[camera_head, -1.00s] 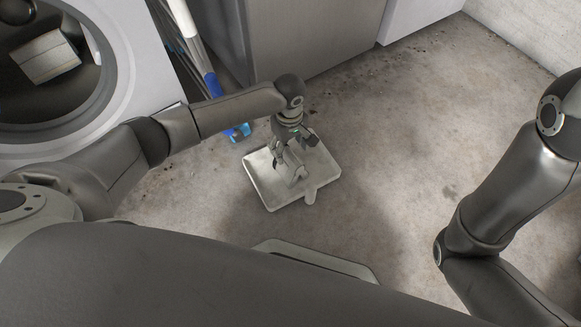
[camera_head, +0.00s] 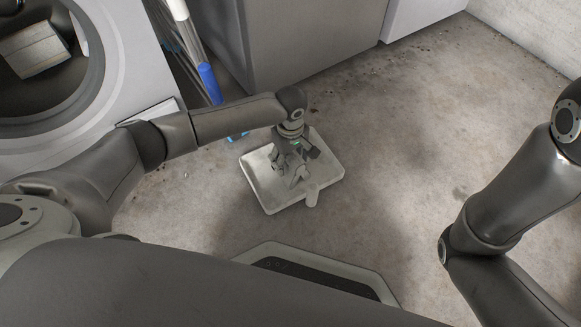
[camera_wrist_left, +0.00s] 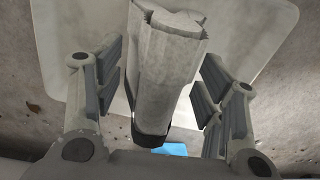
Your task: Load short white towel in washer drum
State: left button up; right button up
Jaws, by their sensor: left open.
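The washer drum (camera_head: 62,90) is open at the upper left, with a pale block-shaped item (camera_head: 35,50) inside. My right gripper is out of view.
A blue-handled pole (camera_head: 209,82) leans between the washer front (camera_head: 125,60) and a grey cabinet (camera_head: 300,40). A blue thing (camera_wrist_left: 172,149) shows in the left wrist view. The concrete floor (camera_head: 430,120) to the right is clear.

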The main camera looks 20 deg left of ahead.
pick_arm(q)
jog(key=c, duration=1.3)
jog(key=shift+r, duration=0.2)
